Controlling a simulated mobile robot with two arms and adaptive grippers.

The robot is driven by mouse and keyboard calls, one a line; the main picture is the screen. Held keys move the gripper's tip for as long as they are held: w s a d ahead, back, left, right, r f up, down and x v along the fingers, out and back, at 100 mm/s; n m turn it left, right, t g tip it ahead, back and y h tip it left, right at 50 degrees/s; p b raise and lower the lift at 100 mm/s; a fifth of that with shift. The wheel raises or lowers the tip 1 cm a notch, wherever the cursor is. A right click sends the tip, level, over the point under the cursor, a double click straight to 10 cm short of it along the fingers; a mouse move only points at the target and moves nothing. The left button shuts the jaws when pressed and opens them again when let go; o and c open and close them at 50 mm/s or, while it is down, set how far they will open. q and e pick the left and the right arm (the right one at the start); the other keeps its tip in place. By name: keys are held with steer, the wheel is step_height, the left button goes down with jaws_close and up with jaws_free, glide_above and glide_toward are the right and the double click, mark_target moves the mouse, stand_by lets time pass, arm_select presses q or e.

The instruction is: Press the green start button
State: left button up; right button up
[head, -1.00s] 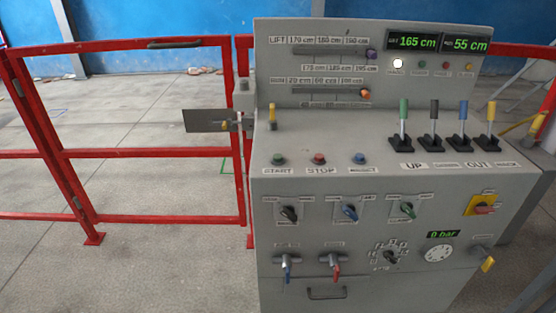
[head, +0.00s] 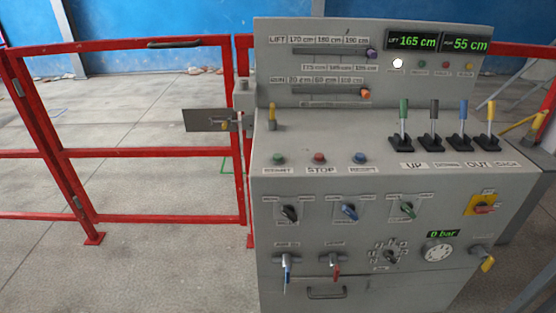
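The green start button (head: 278,159) sits at the left of a row on the sloped top of the grey control console (head: 310,180). A label is under it. To its right are a red button (head: 319,158) labelled STOP and a blue button (head: 360,158). Neither of my grippers shows in the head view, and nothing covers the green button.
Levers (head: 434,130) with green, black, blue and yellow handles stand right of the buttons. A short yellow lever (head: 272,116) rises behind the green button. A red gate (head: 150,218) stands left of the console. Displays (head: 417,42) read 165 cm and 55 cm.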

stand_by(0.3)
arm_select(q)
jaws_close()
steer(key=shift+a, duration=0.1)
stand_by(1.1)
